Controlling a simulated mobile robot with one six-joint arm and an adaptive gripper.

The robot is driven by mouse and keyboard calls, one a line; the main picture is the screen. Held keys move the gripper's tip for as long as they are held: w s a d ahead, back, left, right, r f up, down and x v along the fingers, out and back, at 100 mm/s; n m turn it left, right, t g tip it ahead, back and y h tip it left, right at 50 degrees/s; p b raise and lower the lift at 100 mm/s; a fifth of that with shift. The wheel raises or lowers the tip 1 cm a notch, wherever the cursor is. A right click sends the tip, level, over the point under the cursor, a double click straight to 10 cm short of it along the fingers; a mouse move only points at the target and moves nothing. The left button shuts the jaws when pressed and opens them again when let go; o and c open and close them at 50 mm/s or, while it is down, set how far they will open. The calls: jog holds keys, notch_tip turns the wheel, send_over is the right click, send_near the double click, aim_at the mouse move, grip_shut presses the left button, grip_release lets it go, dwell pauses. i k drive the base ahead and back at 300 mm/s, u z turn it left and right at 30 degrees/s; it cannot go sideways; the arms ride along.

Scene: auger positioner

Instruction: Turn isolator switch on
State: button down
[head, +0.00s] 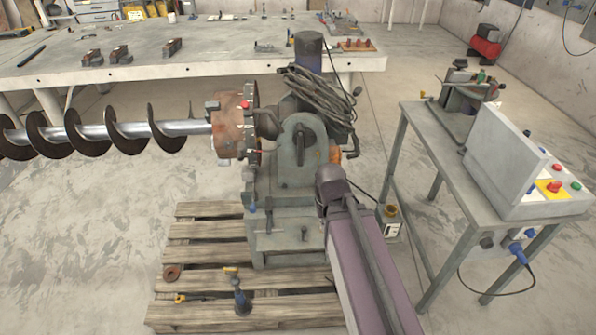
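A grey control box (508,195) with a sloped panel stands on the metal side table at the right. On its panel is a red knob (554,187) on a yellow plate, which looks like the isolator switch. Its set position is too small to read. A red button (557,168) and a green button (576,186) sit beside it. My gripper cannot be made out in the head view. A purple-grey beam rises from the bottom edge and is well left of the box.
The auger positioner (268,190) stands on a wooden pallet (190,312), with a long auger (100,134) reaching left. The side table (425,140) has a vise-like tool at its back. Blue plugs (518,252) and a looped cable hang below it. A workbench (215,62) is behind.

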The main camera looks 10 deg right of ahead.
aim_at(553, 187)
jog(key=z, duration=1.85)
jog(key=i, duration=0.6)
jog(key=u, duration=0.1)
jog(key=k, duration=0.3)
jog(key=u, duration=0.05)
